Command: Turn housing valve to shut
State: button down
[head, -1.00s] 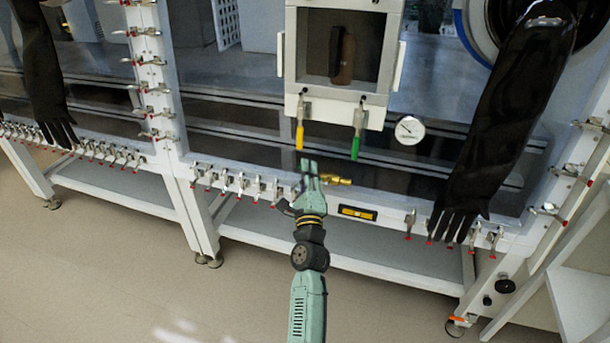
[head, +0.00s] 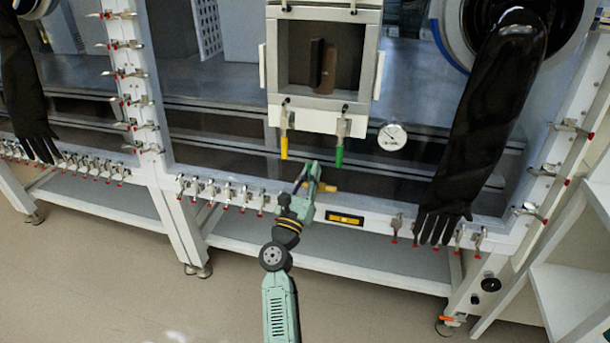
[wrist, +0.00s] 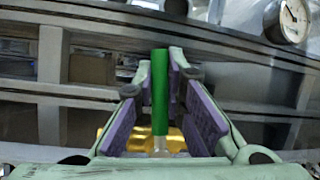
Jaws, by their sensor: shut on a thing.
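The brass-yellow valve body (head: 328,187) sits on the lower front rail of the glovebox, just right of my gripper (head: 312,178). In the wrist view, its gold body (wrist: 112,137) shows behind my fingers. A green lever (wrist: 160,92) on a silver stem stands between the purple finger pads. My gripper (wrist: 160,100) is shut on this green lever.
A yellow handle (head: 284,147) and another green handle (head: 339,156) hang close above, under the boxy port (head: 312,112). A round gauge (head: 392,137) is to their right. A yellow-and-black label (head: 345,218) is on the rail. A black glove (head: 490,120) hangs at the right.

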jog(key=shift+s+d+m+g+h, duration=0.1)
jog(key=shift+d+m+g+h, duration=0.15)
jog(key=shift+m+h, duration=0.3)
jog(key=shift+s+d+m+g+h, duration=0.1)
jog(key=shift+d+m+g+h, duration=0.2)
jog(key=shift+m, duration=0.45)
jog(key=c, duration=1.6)
grip_release()
jog(key=shift+c, duration=0.2)
jog(key=v, duration=1.2)
